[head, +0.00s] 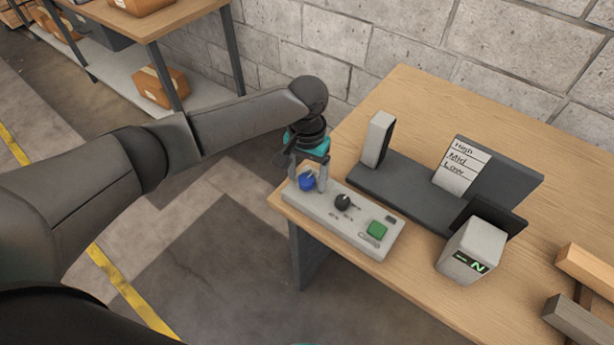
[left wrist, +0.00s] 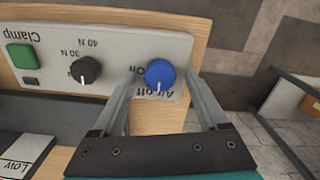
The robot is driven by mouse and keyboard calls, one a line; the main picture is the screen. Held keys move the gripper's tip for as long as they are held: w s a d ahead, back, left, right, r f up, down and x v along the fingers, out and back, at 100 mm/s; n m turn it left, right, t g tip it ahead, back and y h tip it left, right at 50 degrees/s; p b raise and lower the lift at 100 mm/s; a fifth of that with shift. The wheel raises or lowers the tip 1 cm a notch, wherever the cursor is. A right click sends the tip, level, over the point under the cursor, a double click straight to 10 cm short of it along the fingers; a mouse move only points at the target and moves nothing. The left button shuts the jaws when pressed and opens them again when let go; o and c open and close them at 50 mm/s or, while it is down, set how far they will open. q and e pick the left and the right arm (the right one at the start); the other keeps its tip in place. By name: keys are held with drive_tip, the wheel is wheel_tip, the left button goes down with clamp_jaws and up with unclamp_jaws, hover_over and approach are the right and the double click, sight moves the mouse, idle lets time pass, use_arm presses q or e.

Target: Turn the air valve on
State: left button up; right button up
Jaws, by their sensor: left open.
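The air valve is a round blue knob (head: 307,182) at the left end of a pale control panel (head: 336,224). In the left wrist view the knob (left wrist: 160,74) shows upside-down "Air off" and "On" labels beside it. Its white mark points down in that view, toward the "Air off" lettering, which is partly hidden. My left gripper (head: 310,180) is open, with its fingers pointing down on either side of the knob. In the left wrist view the gripper (left wrist: 162,82) shows gaps between fingers and knob. My right gripper is not in view.
The panel also carries a black force dial (head: 343,202) and a green Clamp button (head: 377,230). Behind it on the wooden table (head: 412,105) stand a dark fixture with a High/Mid/Low card (head: 461,167) and a grey block display (head: 471,251). A block wall runs behind.

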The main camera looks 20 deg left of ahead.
use_arm(q)
drive_tip(key=shift+f, duration=0.1)
clamp_jaws()
idle(0.7)
